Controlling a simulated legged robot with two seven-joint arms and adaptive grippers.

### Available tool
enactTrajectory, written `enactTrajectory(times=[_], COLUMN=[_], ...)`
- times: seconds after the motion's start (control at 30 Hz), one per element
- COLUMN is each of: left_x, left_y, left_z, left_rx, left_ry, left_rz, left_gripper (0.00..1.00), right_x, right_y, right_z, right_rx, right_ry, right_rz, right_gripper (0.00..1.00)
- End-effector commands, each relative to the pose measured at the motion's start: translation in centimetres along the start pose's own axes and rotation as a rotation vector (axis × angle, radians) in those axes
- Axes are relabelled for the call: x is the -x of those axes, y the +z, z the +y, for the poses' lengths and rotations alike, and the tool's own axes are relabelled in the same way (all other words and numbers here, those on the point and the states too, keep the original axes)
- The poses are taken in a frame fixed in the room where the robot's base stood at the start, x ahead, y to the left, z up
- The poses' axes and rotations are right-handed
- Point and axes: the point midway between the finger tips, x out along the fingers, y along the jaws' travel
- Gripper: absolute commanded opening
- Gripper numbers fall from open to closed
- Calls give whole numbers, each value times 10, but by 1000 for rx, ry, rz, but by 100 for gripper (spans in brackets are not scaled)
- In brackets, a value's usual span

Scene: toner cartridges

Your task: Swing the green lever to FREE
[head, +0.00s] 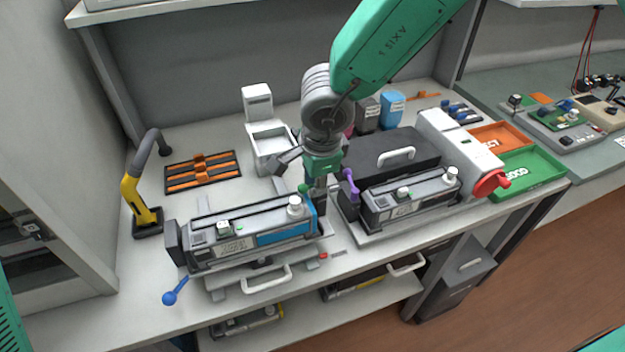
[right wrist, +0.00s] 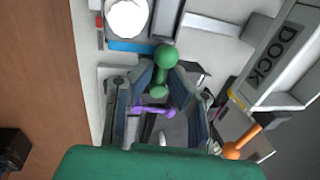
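The green lever (right wrist: 166,57) has a round green ball end. In the right wrist view it stands between the tips of my right gripper (right wrist: 166,78), whose fingers are spread on either side of it. I cannot tell whether either finger touches it. In the head view a small part of the green lever (head: 304,188) shows beside my right gripper (head: 317,196), at the right end of the left cartridge (head: 255,235). The FREE marking cannot be made out. My left gripper is not in view.
A purple lever (head: 350,188) stands close right of the gripper, by the right cartridge (head: 410,200). A blue lever (head: 175,291) sticks out at the front left. An orange lever (right wrist: 255,134) shows in the wrist view. A yellow-black handled tool (head: 138,190) stands at left.

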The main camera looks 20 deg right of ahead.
Motion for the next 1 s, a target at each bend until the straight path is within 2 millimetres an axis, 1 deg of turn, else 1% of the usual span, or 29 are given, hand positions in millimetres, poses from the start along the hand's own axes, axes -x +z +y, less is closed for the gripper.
enactTrajectory(times=[0.03, 0.27, 0.47, 0.67, 1.0], left_x=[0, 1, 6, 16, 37], left_y=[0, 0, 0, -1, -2], left_z=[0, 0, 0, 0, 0], left_rx=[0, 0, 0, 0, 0], left_ry=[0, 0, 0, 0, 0], left_rz=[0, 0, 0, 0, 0], left_gripper=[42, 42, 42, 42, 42], right_x=[1, 3, 3, 3, 3], right_y=[-5, -3, -3, -5, -5], right_z=[-2, -3, -5, -6, -10], right_rx=[-4, -16, -79, -207, -519], right_ry=[-1, -4, -6, -4, -4], right_rz=[15, 29, 35, 58, 123], right_gripper=[0, 0, 0, 0, 0])
